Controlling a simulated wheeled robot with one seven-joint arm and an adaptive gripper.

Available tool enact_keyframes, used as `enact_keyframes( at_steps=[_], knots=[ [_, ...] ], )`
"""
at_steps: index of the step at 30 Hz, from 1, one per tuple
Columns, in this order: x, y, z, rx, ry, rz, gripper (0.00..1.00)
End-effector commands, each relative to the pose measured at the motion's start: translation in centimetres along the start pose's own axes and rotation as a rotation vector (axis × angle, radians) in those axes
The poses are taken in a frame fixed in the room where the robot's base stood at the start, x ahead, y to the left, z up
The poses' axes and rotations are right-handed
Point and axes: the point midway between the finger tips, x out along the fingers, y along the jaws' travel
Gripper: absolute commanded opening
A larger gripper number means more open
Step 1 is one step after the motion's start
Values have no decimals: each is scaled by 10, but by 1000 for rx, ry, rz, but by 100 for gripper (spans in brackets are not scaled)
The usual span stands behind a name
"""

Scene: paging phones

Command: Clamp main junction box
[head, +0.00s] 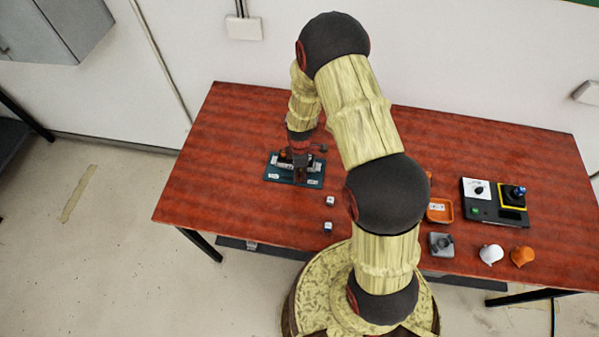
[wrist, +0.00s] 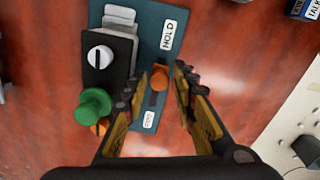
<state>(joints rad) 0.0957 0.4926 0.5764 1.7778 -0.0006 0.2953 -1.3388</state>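A teal plate (wrist: 150,57) with a "HOLD" label lies on the table; it also shows under my gripper in the head view (head: 273,177). On it, in the wrist view, stands a dark box (wrist: 100,75) with a white slotted knob (wrist: 101,58). A green knob (wrist: 94,106) and a partly hidden orange part (wrist: 99,127) sit by its near end. An orange-tipped dark lever (wrist: 158,78) is beside the box. My gripper (wrist: 163,92) is open, its fingers on either side of the lever's orange tip; contact cannot be told. In the head view my gripper (head: 299,160) hides much of the plate.
Two small cubes (head: 329,200) (head: 327,226) lie near the table's (head: 400,130) front edge. At right are an orange tray (head: 432,217), a grey fixture (head: 440,244), a black control panel (head: 482,211), a white cup (head: 491,254) and an orange cup (head: 522,256). The table's left is clear.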

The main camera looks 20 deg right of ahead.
Motion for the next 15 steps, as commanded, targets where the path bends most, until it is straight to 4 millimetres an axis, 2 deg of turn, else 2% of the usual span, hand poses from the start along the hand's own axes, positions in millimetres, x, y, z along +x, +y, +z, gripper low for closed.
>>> enact_keyframes(
  at_steps=[4, 7, 15],
  knots=[
    [-6, 1, 0, 0, 1, 3, 27],
    [-20, 2, -1, 0, 1, 4, 27],
    [-74, 2, 0, 1, 1, 5, 27]
  ],
)
